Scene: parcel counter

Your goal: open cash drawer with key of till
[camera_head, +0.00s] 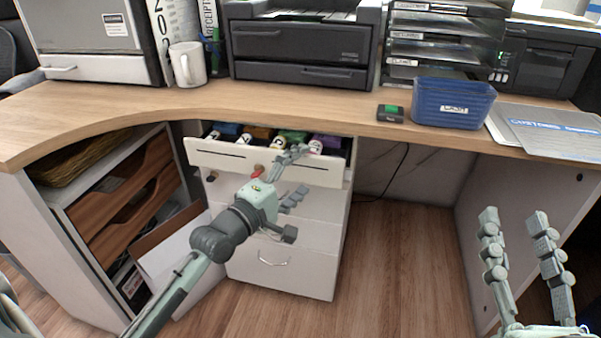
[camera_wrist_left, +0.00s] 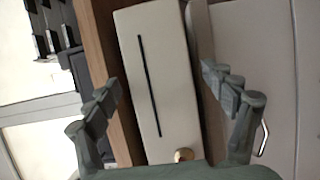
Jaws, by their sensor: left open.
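The cash drawer (camera_head: 222,154) under the counter is pulled partly out, with several coloured items inside it. Its pale front has dark slots, and one slot shows on the drawer front in the wrist view (camera_wrist_left: 166,50). My left gripper (camera_head: 296,173) is in front of the drawer's right part, fingers apart, one finger near the top edge and one lower. In the wrist view my left gripper (camera_wrist_left: 162,92) has the drawer front between its spread fingers, with no clear contact. A small round brass piece (camera_wrist_left: 184,155) shows near the palm. My right gripper (camera_head: 514,220) is open and empty.
More drawers with a metal handle (camera_head: 273,260) lie below. An open cabinet (camera_head: 110,190) stands at the left. The wooden counter (camera_head: 130,105) above bears a white mug (camera_head: 188,64), a blue bin (camera_head: 453,101) and a small black-green device (camera_head: 390,113). Floor at right centre is clear.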

